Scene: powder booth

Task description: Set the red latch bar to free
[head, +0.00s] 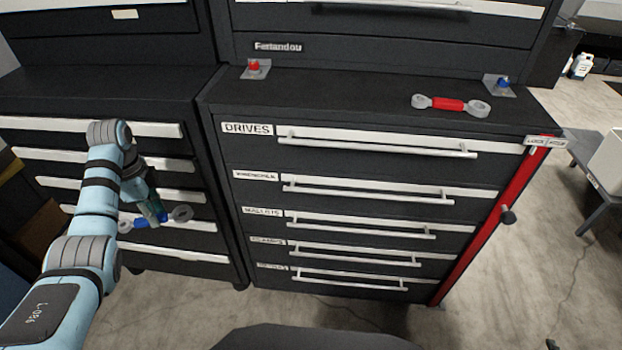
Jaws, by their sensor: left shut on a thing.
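The red latch bar (488,225) runs down the right front edge of the dark drawer cabinet (225,110). A dark knob (508,215) sticks out from the bar about midway. A small pale label plate (545,142) sits at the bar's top; I cannot read which setting the bar is at. My left gripper (154,215) is at the left, in front of the neighbouring cabinet and far from the bar. It is shut on a blue-handled tool with grey ring ends (183,213), its middle partly hidden by the fingers. My right gripper is out of view.
A red-handled tool with grey ring ends (447,105) lies on the cabinet top, between a red-marked bracket (256,68) and a blue-marked bracket (501,84). Several shut drawers have protruding handles (375,145). A grey table (592,180) stands at the right.

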